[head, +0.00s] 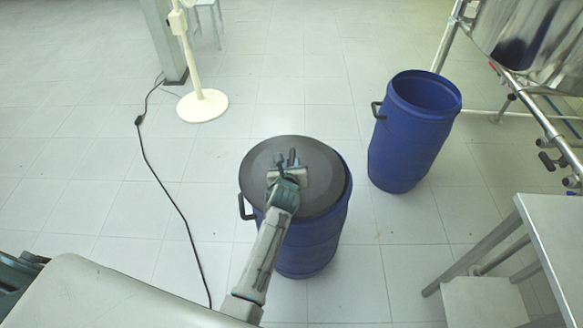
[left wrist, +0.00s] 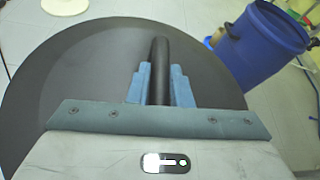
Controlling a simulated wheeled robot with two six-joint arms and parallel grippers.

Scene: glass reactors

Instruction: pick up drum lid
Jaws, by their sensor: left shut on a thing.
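The drum lid (head: 262,163) is a dark grey disc on top of the nearer blue drum (head: 316,244) in the head view. It looks shifted a little to the left, with the blue rim showing at the right. My left gripper (head: 289,162) reaches over the lid and is shut on its black bar handle. In the left wrist view the lid (left wrist: 70,75) fills much of the picture, and the blue fingers (left wrist: 158,85) close on both sides of the handle (left wrist: 159,55). I cannot tell whether the lid touches the drum. My right gripper is not in view.
An open, lidless blue drum (head: 398,155) stands to the right. A metal table (head: 556,235) and a steel tank frame (head: 540,115) are at the right. A cream stand base (head: 202,106) and a black cable (head: 165,185) are at the left. The floor between is clear.

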